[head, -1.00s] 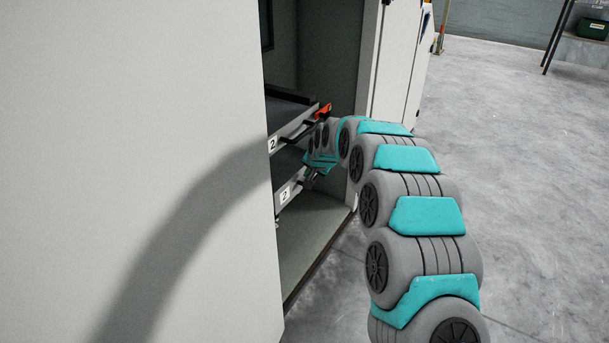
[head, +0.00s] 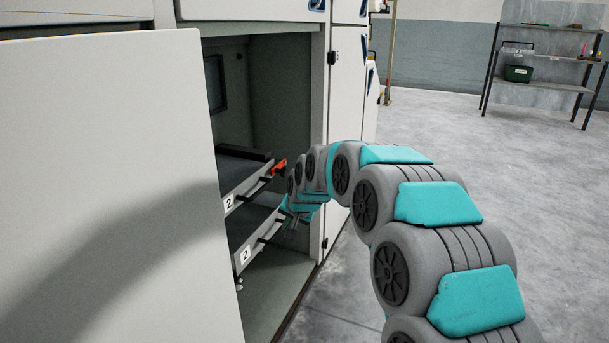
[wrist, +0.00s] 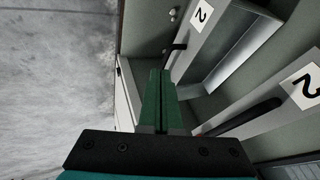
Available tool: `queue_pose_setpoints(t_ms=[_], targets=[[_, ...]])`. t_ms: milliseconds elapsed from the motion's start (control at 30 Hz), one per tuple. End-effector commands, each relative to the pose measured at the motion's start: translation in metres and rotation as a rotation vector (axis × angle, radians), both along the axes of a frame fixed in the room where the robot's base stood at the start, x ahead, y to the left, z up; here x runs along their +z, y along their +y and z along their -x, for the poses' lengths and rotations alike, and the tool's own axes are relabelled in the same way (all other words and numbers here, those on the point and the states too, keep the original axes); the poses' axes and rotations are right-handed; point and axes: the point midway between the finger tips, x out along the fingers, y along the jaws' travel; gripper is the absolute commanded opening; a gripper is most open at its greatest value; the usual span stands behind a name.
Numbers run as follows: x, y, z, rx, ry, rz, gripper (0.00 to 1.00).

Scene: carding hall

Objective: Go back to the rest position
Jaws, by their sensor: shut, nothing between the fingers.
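My gripper (wrist: 160,105) shows in the wrist view with its two green fingers together and nothing between them. In the head view my gripper (head: 293,222) is small and partly hidden by my arm, at the front of the open cabinet, close to the lower drawer (head: 256,243). I cannot tell from these views whether it touches the drawer. The upper drawer (head: 238,197) carries a "2" label and has an orange-red piece (head: 279,167) at its far end. The lower drawer also carries a "2" label. Both drawer fronts show beside the fingers in the wrist view.
A large pale open door (head: 105,180) stands at the left, with my arm's shadow on it. Closed cabinet doors (head: 343,120) stand beyond the opening. A shelf rack (head: 545,85) with a green box (head: 517,74) stands far right. The grey floor (head: 470,150) to the right is clear.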

Motion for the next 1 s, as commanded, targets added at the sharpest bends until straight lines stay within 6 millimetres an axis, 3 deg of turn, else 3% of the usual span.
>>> queue_pose_setpoints(t_ms=[100, 367, 600, 800, 1000], targets=[[0.012, -0.032, 0.04, 0.027, 0.045, 0.046, 0.0], [0.023, -0.102, 0.147, 0.098, 0.175, 0.162, 0.0], [0.023, -0.162, 0.258, 0.153, 0.309, 0.252, 0.0], [0.017, -0.203, 0.354, 0.189, 0.428, 0.307, 0.0], [0.008, -0.232, 0.443, 0.216, 0.544, 0.34, 0.0]])
